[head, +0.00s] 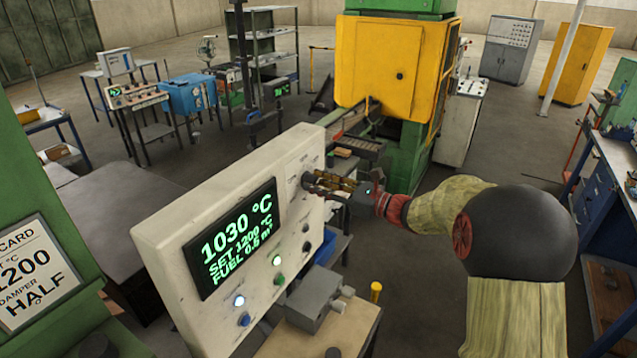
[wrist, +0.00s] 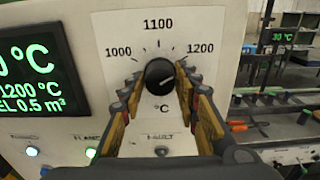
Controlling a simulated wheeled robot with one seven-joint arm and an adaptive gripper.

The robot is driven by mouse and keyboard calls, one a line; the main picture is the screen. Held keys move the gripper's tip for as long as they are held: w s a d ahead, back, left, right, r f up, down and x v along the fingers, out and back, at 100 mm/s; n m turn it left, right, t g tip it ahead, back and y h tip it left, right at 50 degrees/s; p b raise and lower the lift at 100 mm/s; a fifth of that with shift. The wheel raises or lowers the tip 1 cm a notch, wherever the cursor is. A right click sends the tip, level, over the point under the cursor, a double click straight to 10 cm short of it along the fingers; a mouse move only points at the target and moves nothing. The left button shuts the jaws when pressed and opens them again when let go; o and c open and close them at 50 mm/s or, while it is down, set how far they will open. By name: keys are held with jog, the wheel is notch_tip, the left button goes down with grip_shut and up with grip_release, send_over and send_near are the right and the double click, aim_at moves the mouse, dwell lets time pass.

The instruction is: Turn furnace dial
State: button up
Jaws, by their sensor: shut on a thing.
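The furnace dial (wrist: 160,77) is a round black knob on a white plate marked 1000, 1100 and 1200 °C. Its pale pointer line slants toward the right, on the 1200 side. My gripper (wrist: 159,82) has its yellow-brown fingers on the left and right of the knob and is shut on it. In the head view my gripper (head: 310,181) reaches the panel from the right and hides the dial. The display (head: 237,237) reads 1030 °C, SET 1200 °C and a fuel line. A card (head: 35,270) at left reads 1200 and damper HALF.
The pale control panel (head: 160,232) also carries lit buttons (head: 239,300) and small black knobs (head: 306,246) below the dial. A grey box (head: 315,298) stands on a small table before it. A yellow-green machine (head: 385,70) stands behind. Open floor lies right of the panel.

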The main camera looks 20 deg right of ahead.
jog(key=shift+f, duration=0.1)
jog(key=o, duration=1.2)
jog(key=shift+d, duration=0.1)
jog(key=v, duration=1.2)
